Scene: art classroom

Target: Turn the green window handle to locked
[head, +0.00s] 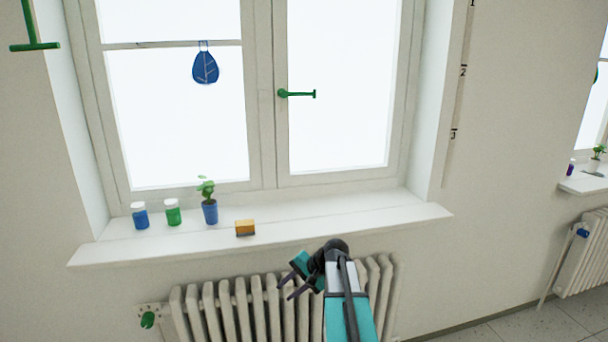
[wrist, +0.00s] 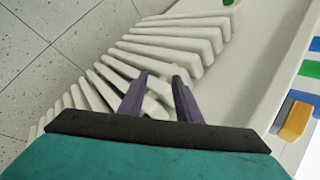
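The green window handle (head: 297,93) sits on the middle frame of the window in the head view. Its lever lies horizontal, with the free end to the right over the right pane. My gripper (head: 286,287) is well below the handle, in front of the radiator and under the sill's front edge. In the wrist view my gripper (wrist: 160,92) shows two dark fingers apart, with nothing between them but the radiator behind. The handle is not in the wrist view.
The sill (head: 330,222) holds a blue jar (head: 140,216), a green jar (head: 173,213), a plant in a blue pot (head: 210,211) and an orange-yellow block (head: 245,228). Its right part is clear. The radiator (head: 230,312) stands below.

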